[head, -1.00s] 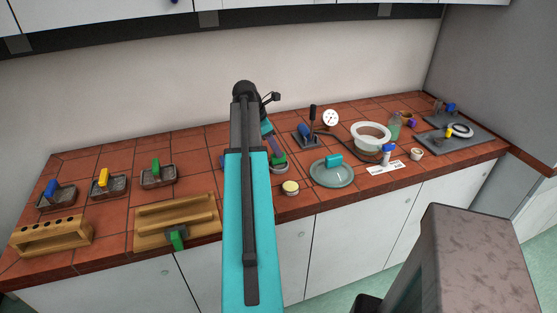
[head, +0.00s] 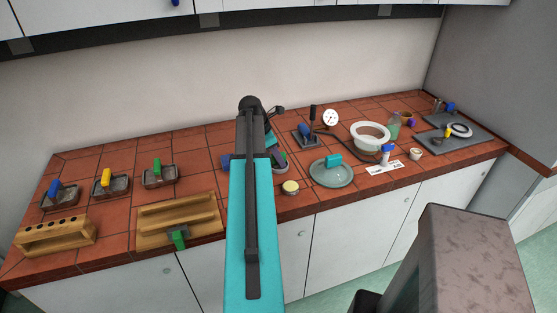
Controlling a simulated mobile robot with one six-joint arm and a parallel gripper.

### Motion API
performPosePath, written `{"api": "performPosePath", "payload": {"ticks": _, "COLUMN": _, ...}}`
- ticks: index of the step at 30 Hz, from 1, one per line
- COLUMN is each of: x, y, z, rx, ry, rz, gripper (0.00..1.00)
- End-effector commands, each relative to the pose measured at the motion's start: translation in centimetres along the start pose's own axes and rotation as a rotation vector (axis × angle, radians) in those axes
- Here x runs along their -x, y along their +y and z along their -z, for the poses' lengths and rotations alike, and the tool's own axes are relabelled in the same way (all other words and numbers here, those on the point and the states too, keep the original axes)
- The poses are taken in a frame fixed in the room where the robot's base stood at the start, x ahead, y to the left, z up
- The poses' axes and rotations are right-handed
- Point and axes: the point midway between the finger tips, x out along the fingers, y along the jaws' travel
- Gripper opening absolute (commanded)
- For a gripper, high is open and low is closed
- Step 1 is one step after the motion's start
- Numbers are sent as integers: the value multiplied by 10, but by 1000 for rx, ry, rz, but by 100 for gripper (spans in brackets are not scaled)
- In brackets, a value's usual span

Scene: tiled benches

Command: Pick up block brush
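No thing can be told for sure as the block brush at this size. A teal block (head: 333,160) lies on a round grey-green plate (head: 344,178) right of my arm. A blue piece (head: 226,161) shows just left of my arm, mostly covered by it. A green block with a grey part (head: 179,238) sits at the front of a wooden rack. My arm's end reaches down behind its own teal link, close to a small grey dish with a green piece (head: 284,156). My fingertips are hidden, so open or shut does not show.
Three grey trays with blue (head: 54,188), yellow (head: 106,177) and green (head: 157,166) handled pieces stand at left. A wooden holed rack (head: 55,236) is in front. A yellow-topped jar (head: 290,188), white bowl (head: 386,136) and gauge (head: 330,118) stand right. Cabinets hang above.

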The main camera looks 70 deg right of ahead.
Motion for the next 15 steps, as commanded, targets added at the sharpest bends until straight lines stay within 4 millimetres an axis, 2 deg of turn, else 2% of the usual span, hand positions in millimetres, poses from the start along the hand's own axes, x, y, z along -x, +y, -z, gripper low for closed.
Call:
{"api": "performPosePath", "payload": {"ticks": 6, "x": 0, "y": 0, "z": 0, "rx": 0, "ry": 0, "rz": 0, "gripper": 30}}
{"api": "performPosePath", "payload": {"ticks": 11, "x": 0, "y": 0, "z": 0, "rx": 0, "ry": 0, "rz": 0, "gripper": 3}}
{"api": "performPosePath", "payload": {"ticks": 12, "x": 0, "y": 0, "z": 0, "rx": 0, "ry": 0, "rz": 0, "gripper": 0}}
{"api": "performPosePath", "payload": {"ticks": 15, "x": 0, "y": 0, "z": 0, "rx": 0, "ry": 0, "rz": 0, "gripper": 0}}
